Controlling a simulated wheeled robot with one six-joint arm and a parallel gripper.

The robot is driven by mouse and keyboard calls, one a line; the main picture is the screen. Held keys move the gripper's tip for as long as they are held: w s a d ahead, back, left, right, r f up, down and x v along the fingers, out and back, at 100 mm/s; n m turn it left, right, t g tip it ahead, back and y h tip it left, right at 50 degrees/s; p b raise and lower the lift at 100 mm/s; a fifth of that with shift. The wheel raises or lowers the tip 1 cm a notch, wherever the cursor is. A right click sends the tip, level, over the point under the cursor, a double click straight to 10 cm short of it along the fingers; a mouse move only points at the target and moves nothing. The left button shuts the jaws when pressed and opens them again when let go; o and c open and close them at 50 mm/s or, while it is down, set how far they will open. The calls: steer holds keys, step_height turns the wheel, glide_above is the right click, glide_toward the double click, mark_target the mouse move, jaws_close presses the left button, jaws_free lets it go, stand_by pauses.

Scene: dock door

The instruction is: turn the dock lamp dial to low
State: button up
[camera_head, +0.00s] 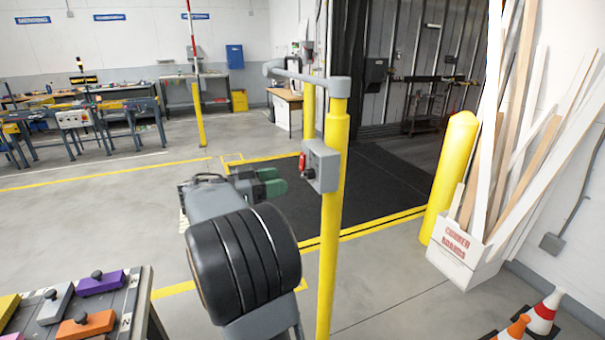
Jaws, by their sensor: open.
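A grey control box (321,166) is fixed to a yellow post (335,230) in the middle of the head view. On its left side are a red part (303,162) and a small dark knob (308,174), which looks like the dial. The box is seen from an angle, so the dial's marks and setting cannot be read. My gripper (272,187), with green fingers, is to the left of the box and a little lower in the picture. It is open, with nothing seen between the fingers. It appears apart from the dial.
A grey horizontal arm (300,76) tops the post. A yellow bollard (450,175) and a white box of corner boards (462,262) stand right, with traffic cones (543,312) in front. A table with coloured blocks (100,283) is lower left. Floor beyond the post is clear.

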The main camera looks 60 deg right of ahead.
mark_target(302, 176)
steer(key=p+x, duration=0.1)
steer(key=x, duration=0.6)
steer(key=shift+s+d, duration=0.15)
steer(key=shift+d, duration=0.05)
steer(key=c, duration=0.9)
